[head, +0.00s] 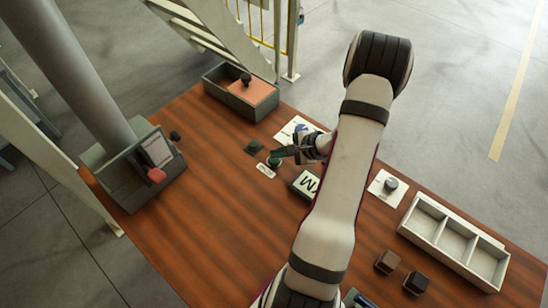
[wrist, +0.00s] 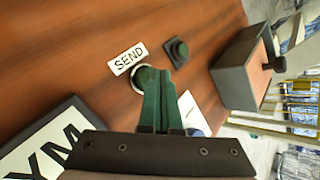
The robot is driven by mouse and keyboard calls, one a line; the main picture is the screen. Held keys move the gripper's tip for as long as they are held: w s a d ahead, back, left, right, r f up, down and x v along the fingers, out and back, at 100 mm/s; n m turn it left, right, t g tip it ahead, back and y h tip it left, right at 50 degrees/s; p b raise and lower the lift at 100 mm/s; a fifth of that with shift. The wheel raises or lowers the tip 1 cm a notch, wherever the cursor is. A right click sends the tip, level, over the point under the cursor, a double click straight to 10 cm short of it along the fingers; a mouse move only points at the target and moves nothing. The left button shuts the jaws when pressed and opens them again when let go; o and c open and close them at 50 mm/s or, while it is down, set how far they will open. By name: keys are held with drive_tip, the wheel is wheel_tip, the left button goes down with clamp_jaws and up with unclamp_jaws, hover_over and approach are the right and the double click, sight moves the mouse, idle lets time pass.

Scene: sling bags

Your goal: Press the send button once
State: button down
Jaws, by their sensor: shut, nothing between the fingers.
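The send button (head: 273,162) is a dark green round cap on a pale ring, on the wooden table. A white label reading SEND (wrist: 127,58) lies beside it in the wrist view, and it also shows in the head view (head: 265,171). My gripper (wrist: 149,76) is shut and empty, its green fingers pointing down at the button. The fingertips cover part of the cap, and the pale ring (wrist: 134,80) shows at their left. In the head view my gripper (head: 276,155) is at the button. I cannot tell whether the tips touch it.
A dark square button (wrist: 176,52) sits close by. A sign with a large M (head: 305,184) is near the gripper. A grey box (head: 213,84) stands at the back, a holder (head: 127,178) at left, and a divided tray (head: 412,232) and two dark cubes (head: 388,262) at right.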

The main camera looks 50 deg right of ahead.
sight(278, 160)
drive_tip(key=shift+f, duration=0.4)
drive_tip(key=shift+r, duration=0.15)
idle(0.4)
drive_tip(key=shift+r, duration=0.8)
drive_tip(key=shift+r, duration=2.5)
